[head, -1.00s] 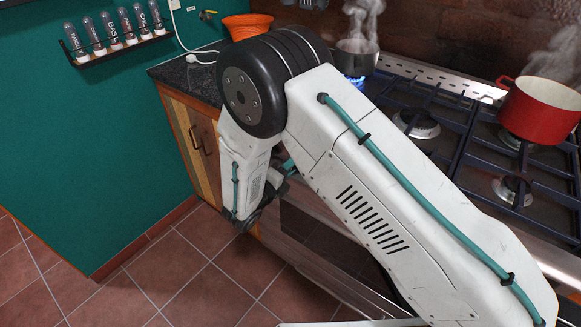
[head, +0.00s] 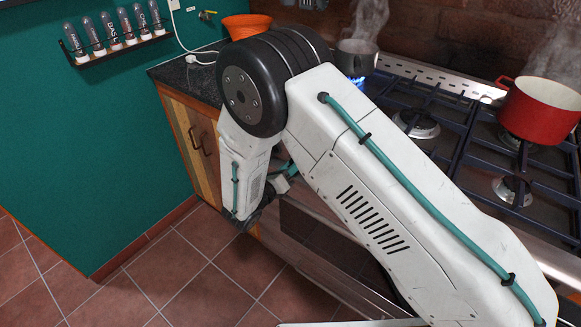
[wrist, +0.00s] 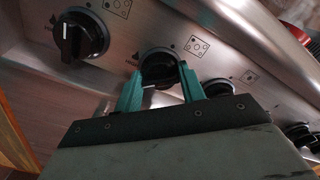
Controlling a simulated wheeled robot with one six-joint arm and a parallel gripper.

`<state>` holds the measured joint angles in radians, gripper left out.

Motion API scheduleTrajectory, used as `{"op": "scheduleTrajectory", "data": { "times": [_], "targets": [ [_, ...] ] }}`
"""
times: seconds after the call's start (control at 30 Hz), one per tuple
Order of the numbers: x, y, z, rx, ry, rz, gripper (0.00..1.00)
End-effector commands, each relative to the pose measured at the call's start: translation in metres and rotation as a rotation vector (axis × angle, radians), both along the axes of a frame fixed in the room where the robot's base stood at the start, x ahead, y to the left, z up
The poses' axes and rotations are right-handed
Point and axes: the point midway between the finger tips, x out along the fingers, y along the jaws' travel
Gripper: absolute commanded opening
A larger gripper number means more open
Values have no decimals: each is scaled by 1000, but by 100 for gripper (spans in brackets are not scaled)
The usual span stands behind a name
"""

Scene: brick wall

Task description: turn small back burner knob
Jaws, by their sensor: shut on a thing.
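In the wrist view, a row of black knobs runs along the steel stove front. My gripper (wrist: 160,74) has its two teal fingers on either side of the second knob (wrist: 157,60) from the left and is shut on it. A burner diagram (wrist: 198,46) is printed beside this knob, too small to read surely. Another black knob (wrist: 80,36) with a raised grip stands to its left, untouched. In the head view, my arm hides the knobs and the gripper. A small grey pot (head: 357,58) steams on the back left burner over a blue flame.
More knobs (wrist: 219,88) stand close to the right of the gripped one. A red pot (head: 540,110) steams on the stove's right side. Counter (head: 180,78) and an orange bowl (head: 246,25) are at the left. Open tiled floor (head: 200,280) lies in front.

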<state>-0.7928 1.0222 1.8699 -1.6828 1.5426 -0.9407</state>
Motion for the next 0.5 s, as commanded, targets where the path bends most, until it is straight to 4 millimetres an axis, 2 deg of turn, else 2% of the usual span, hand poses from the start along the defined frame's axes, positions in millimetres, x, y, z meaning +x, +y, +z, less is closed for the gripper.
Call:
{"op": "scheduleTrajectory", "data": {
  "times": [0.5],
  "targets": [
    [-2,-1,0,386,-300,-1,17]
  ]
}}
